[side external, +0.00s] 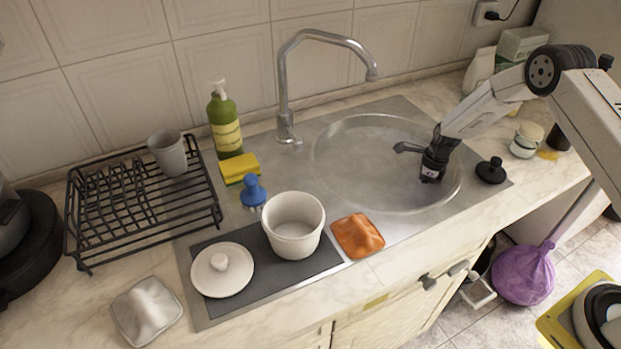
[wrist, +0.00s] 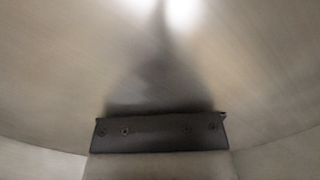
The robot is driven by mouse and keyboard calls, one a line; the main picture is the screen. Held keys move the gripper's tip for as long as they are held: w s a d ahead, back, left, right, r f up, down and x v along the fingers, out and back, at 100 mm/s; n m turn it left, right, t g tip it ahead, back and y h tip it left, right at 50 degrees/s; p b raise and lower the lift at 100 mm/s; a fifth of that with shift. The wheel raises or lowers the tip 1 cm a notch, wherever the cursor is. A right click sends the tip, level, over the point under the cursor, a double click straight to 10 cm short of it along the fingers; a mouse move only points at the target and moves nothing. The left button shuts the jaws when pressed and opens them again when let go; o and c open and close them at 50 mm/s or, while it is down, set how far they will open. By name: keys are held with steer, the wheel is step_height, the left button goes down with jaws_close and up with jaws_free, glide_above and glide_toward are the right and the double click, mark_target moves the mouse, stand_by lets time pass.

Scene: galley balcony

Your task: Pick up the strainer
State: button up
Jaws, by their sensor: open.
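The only thing I see that could be the strainer is a small black round piece with a raised knob (side external: 491,171), lying on the steel beside the right rim of the round sink bowl (side external: 345,165). My gripper (side external: 417,164) is over the right part of the bowl in the side external view, open and with nothing seen between its jaws. The black piece is to its right and apart from it. In the wrist view a dark part of my gripper (wrist: 160,133) shows against blurred metal, and no strainer is visible there.
The faucet (side external: 284,100) stands behind the bowl. To the left are a white pot (side external: 293,240), its lid (side external: 222,283), an orange cloth (side external: 357,236), a blue brush (side external: 253,190), a yellow sponge (side external: 239,167) and a dish rack (side external: 90,266). Jars (side external: 526,140) stand right of the black piece.

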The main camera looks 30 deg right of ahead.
mark_target(413, 200)
steer(key=shift+w+a+f, duration=0.15)
steer(key=shift+f, duration=1.05)
steer(key=shift+w+a+f, duration=0.1)
steer(key=shift+a+f, duration=0.05)
steer(key=shift+f, duration=1.05)
jaws_close()
